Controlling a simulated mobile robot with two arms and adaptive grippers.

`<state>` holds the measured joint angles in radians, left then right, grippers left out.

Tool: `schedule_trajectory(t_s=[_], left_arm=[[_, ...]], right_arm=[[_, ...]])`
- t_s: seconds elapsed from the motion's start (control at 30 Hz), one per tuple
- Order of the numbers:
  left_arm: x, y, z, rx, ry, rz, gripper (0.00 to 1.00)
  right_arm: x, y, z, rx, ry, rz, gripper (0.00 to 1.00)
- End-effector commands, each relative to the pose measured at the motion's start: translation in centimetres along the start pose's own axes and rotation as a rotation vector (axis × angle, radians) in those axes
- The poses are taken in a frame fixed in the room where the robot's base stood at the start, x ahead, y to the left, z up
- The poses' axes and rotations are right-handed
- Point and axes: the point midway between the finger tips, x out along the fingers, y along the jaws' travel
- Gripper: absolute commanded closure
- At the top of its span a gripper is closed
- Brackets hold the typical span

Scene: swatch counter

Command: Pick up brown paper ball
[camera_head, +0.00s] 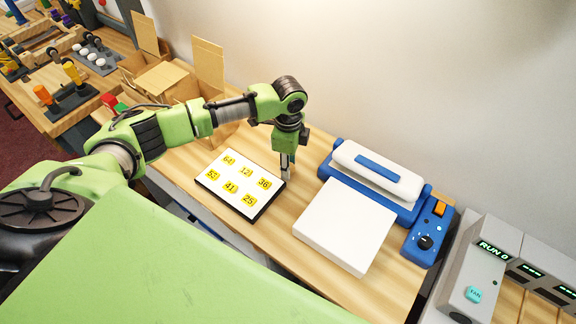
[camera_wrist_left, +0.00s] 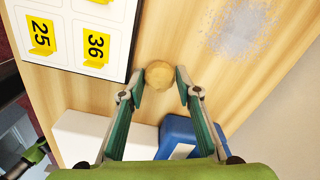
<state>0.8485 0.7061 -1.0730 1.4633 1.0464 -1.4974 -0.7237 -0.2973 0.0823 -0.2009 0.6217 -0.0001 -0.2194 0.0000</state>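The brown paper ball (camera_wrist_left: 159,75) shows in the left wrist view as a small round tan lump over the wooden counter. My left gripper (camera_wrist_left: 160,86) is open, with one fingertip on each side of the ball and narrow gaps between. In the head view my left gripper (camera_head: 286,167) points down at the counter, just beside the right corner of the numbered board. I cannot make out the ball in the head view; the gripper seems to hide it. My right gripper is not in view.
The numbered board (camera_head: 212,187) with yellow tags lies left of the gripper. A blue and white press (camera_head: 372,172) with a white plate (camera_head: 343,225) stands close on the right. A grey device (camera_head: 478,262) is at far right.

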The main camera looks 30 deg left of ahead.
Motion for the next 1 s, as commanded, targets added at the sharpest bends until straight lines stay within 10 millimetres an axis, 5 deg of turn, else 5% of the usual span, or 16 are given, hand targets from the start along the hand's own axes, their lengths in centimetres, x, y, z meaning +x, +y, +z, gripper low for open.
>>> schedule_trajectory(t_s=[0.17, 0.23, 0.67, 1.0], left_arm=[[0.1, 0.0, 0.0, 0.0, 0.0, 0.0, 0.69], [0.1, 0.0, 0.0, 0.0, 0.0, 0.0, 0.79], [-0.1, 0.0, 0.0, 0.0, 0.0, 0.0, 0.79], [-3.4, 0.2, 0.2, -0.001, 0.001, -0.001, 0.79]], right_arm=[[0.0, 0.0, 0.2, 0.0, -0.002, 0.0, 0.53], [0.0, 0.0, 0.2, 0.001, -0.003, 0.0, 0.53], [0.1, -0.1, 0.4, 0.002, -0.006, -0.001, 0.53], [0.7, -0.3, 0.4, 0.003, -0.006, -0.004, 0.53]])
